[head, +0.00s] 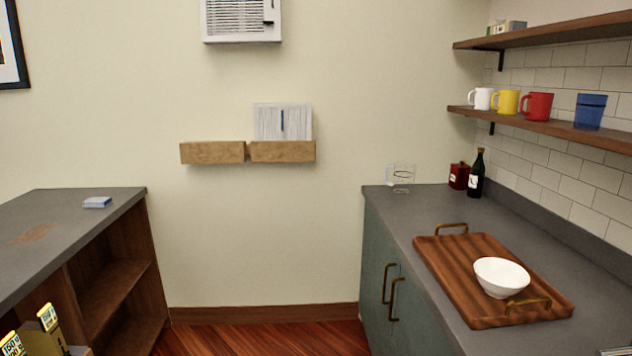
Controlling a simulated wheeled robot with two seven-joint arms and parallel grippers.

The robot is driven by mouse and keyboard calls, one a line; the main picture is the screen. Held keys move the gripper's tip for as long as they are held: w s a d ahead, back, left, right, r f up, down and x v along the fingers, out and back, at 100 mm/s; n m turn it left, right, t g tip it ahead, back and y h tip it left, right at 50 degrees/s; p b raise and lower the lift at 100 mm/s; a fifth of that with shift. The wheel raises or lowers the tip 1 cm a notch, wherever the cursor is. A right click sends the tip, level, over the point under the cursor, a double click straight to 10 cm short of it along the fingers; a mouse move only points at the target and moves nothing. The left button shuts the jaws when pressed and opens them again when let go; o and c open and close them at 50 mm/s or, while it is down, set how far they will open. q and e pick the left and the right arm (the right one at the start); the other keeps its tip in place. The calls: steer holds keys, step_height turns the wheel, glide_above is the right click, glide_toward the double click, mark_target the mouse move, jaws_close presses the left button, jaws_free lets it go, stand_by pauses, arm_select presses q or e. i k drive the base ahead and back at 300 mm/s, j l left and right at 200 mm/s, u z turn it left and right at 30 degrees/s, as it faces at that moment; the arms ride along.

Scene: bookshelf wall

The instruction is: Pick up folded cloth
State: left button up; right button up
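A small flat blue-and-white item (97,202) lies on the grey top of the left counter (60,220), close to its back edge. It may be the folded cloth, but it is too small to tell for sure. No other cloth shows clearly. Neither of my grippers is in view.
A brown stain marks the left counter; open shelves (112,290) and boxes (45,330) sit below. The right counter (410,215) holds a wooden tray (445,270) with a white bowl (501,276), a dark bottle (476,175), a red canister (459,176) and a clear glass (403,174). Floor shows between counters.

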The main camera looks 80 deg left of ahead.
mark_target(96, 203)
steer(key=u, duration=4)
steer(key=i, duration=0.25)
steer(key=l+z, duration=0.05)
